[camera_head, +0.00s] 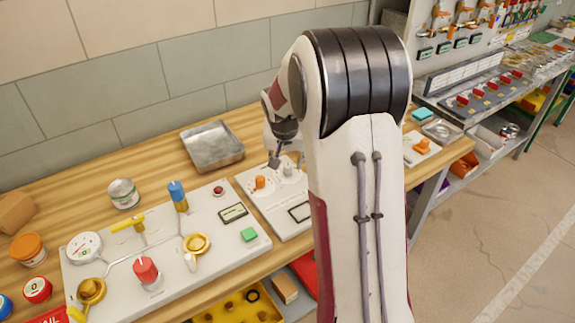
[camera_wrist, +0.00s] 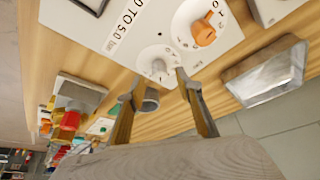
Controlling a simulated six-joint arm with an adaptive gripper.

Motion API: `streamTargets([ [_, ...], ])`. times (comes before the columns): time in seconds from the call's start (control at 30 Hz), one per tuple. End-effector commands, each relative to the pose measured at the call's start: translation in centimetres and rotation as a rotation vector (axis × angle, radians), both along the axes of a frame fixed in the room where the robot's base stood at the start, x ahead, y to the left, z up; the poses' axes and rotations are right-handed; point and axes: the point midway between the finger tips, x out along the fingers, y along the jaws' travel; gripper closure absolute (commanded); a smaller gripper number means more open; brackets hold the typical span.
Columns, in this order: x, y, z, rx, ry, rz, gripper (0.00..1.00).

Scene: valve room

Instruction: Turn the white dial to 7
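The white dial (camera_wrist: 158,66) is a small pale knob on a round white scale plate in the wrist view. Its scale marks are too small to read. It also shows in the head view (camera_head: 288,170), beside an orange knob (camera_head: 260,182) on a white panel (camera_head: 262,205). My gripper (camera_wrist: 157,85) is open, its two fingertips apart on either side of the dial's near edge. I cannot tell whether they touch it. In the head view my gripper (camera_head: 277,158) is just above the panel, partly hidden by my arm.
The orange knob (camera_wrist: 203,34) sits close to the dial in the wrist view. A metal tray (camera_head: 212,147) lies behind the panel. A larger board (camera_head: 215,258) with valves and a gauge stands at left. A grey cylinder (camera_wrist: 150,100) is beside one fingertip.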

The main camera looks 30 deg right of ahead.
Motion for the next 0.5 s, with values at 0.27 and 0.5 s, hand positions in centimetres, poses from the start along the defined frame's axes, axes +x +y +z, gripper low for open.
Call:
streamTargets([
  [0.27,0.7,-0.6,-2.2,0.0,0.0,0.0,0.65],
  [0.5,0.9,-0.7,-2.7,-0.001,-0.001,0.001,0.65],
])
